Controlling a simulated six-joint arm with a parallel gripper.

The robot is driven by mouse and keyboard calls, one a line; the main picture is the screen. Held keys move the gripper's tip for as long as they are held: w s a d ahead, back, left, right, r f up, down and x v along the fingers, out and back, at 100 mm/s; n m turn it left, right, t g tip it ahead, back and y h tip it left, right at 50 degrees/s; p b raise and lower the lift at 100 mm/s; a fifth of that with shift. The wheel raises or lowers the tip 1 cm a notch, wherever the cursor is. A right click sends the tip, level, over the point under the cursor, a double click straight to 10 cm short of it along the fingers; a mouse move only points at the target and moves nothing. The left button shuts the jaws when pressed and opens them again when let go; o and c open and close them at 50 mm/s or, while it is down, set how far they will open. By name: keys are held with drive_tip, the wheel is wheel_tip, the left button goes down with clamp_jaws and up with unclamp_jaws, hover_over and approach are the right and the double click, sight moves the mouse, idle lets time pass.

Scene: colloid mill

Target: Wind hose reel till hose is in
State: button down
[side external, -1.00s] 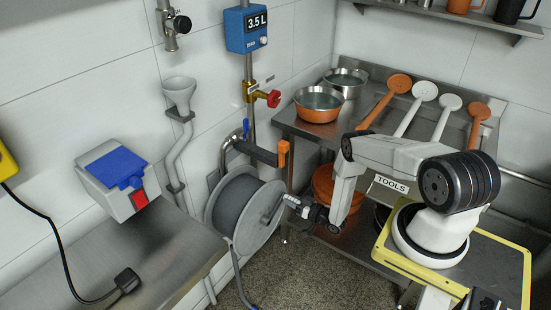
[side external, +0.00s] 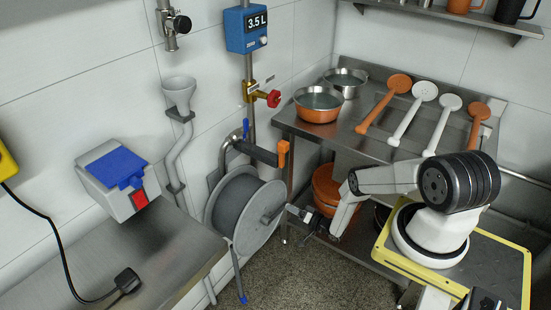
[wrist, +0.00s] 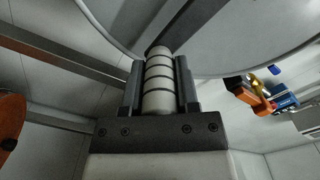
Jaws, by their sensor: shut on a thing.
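The grey hose reel (side external: 233,207) stands against the wall left of the shelf unit. A short length of grey hose (side external: 236,268) hangs from its underside, ending in a blue tip (side external: 243,299) near the floor. My gripper (side external: 287,212) is at the right face of the reel, at the crank. In the wrist view, my gripper (wrist: 159,88) is shut on the pale crank handle (wrist: 158,72), which has dark rings. The reel's disc (wrist: 230,30) fills the top of that view.
A steel shelf unit (side external: 350,118) with orange and steel pots stands behind my arm. An orange-handled valve lever (side external: 283,153) is just above the reel. A steel bench (side external: 150,250) with a blue-lidded box (side external: 117,170) lies left. Open floor is below the reel.

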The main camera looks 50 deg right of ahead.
drive_tip(key=shift+s+f, duration=0.1)
drive_tip(key=shift+f, duration=0.05)
drive_tip(key=shift+c, duration=1.7)
unclamp_jaws()
drive_tip(key=s, duration=0.7)
drive_tip(key=shift+s, duration=0.35)
